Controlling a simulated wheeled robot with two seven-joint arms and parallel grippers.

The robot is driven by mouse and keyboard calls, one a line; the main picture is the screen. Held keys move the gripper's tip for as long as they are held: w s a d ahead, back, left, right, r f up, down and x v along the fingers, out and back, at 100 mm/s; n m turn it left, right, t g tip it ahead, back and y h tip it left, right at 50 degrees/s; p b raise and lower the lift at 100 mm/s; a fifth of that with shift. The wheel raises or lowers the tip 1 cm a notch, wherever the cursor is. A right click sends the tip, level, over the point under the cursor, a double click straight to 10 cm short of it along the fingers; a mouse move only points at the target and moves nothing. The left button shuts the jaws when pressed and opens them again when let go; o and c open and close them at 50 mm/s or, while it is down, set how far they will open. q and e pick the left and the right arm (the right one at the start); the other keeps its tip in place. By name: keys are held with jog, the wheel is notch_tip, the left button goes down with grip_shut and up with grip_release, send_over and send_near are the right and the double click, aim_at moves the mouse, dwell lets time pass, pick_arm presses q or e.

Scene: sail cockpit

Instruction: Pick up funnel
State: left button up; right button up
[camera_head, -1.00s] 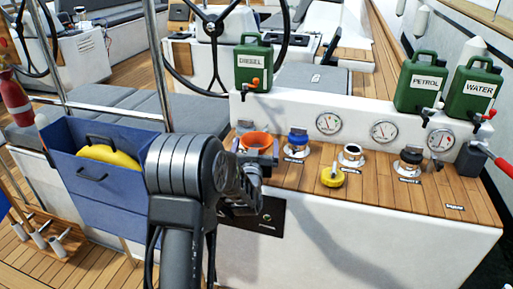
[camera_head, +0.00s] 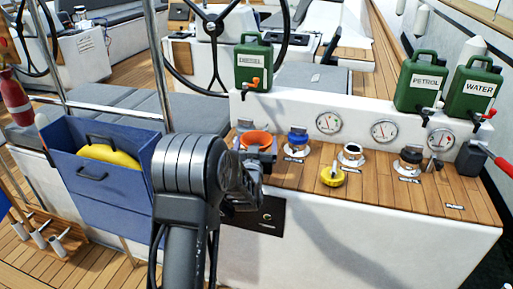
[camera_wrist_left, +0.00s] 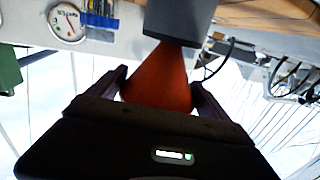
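The orange funnel (camera_head: 257,139) stands at the left end of the wooden console top, its wide mouth up. In the left wrist view the funnel (camera_wrist_left: 158,82) shows as a dark orange cone between the fingers. My left gripper (camera_head: 256,151) is at the funnel, with one finger on each side of it. In the left wrist view my left gripper (camera_wrist_left: 160,80) looks open, its fingertips very close to the funnel's sides; firm contact cannot be made out. My left arm hides the console front below. My right gripper is not in view.
Filler caps, blue (camera_head: 297,137), silver (camera_head: 351,153) and black (camera_head: 410,158), line the console right of the funnel, with a yellow cap (camera_head: 332,176) in front. Gauges (camera_head: 329,123) and green canisters (camera_head: 253,65) stand behind. A blue box (camera_head: 100,190) is at left.

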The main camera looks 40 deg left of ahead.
pick_arm(q)
jog(key=c, duration=0.7)
jog(key=shift+r, duration=0.1)
jog(key=shift+c, duration=0.2)
notch_tip(320, 180, up, 10)
jog(key=shift+f+p, duration=0.1)
jog(key=shift+p, duration=0.45)
jog(key=shift+r+p, duration=0.95)
jog(key=shift+r, duration=0.6)
